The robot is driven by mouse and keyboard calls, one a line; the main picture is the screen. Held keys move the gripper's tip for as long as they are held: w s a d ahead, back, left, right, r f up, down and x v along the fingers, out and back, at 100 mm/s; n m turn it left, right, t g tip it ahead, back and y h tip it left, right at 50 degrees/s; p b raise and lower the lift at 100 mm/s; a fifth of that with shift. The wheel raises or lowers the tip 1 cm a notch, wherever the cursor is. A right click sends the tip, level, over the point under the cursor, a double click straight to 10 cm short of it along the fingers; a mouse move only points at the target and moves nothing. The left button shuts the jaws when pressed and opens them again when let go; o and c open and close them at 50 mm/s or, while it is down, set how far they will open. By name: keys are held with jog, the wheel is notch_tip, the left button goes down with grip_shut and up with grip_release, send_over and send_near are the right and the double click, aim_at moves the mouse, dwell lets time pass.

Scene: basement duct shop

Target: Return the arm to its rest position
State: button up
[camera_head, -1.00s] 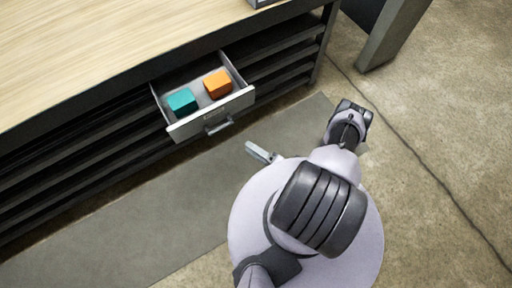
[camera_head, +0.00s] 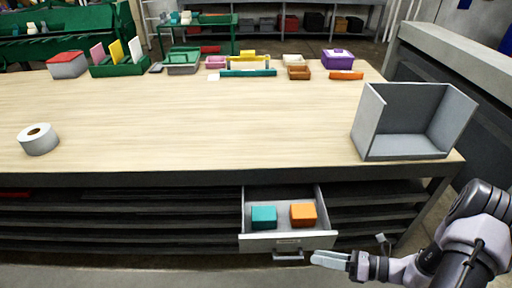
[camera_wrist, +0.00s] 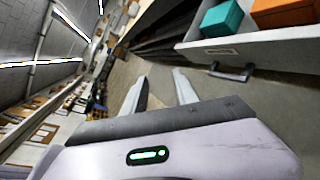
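My gripper (camera_head: 352,250) is at the lower right in the head view, in front of the bench and just right of the open drawer (camera_head: 255,243). In the wrist view its two fingers (camera_wrist: 160,76) stand apart with nothing between them, so it is open and empty. The drawer front and handle also show in the wrist view (camera_wrist: 275,48), apart from the fingers. A teal block (camera_head: 264,217) and an orange block (camera_head: 303,215) lie inside the drawer. My arm is bent at the right edge, and part of it is cut off.
The wooden bench top (camera_head: 220,120) is mostly clear. A tape roll (camera_head: 38,139) lies at its left and a grey open bin (camera_head: 408,150) stands at its right. Small boxes and trays line the back edge. The drawer juts out from the bench front.

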jog(key=s+a+r+n+h, duration=0.3)
jog(key=s+r+n+h, duration=0.1)
jog(key=r+n, duration=0.5)
jog(key=s+a+r+n+h, duration=0.4)
jog(key=r+n, duration=0.5)
jog(key=r, duration=0.2)
jog(key=s+a+r+n+h, duration=0.4)
jog(key=r+n, duration=0.5)
jog(key=r, duration=0.1)
jog(key=shift+s+r, duration=0.2)
jog(key=shift+r, duration=0.05)
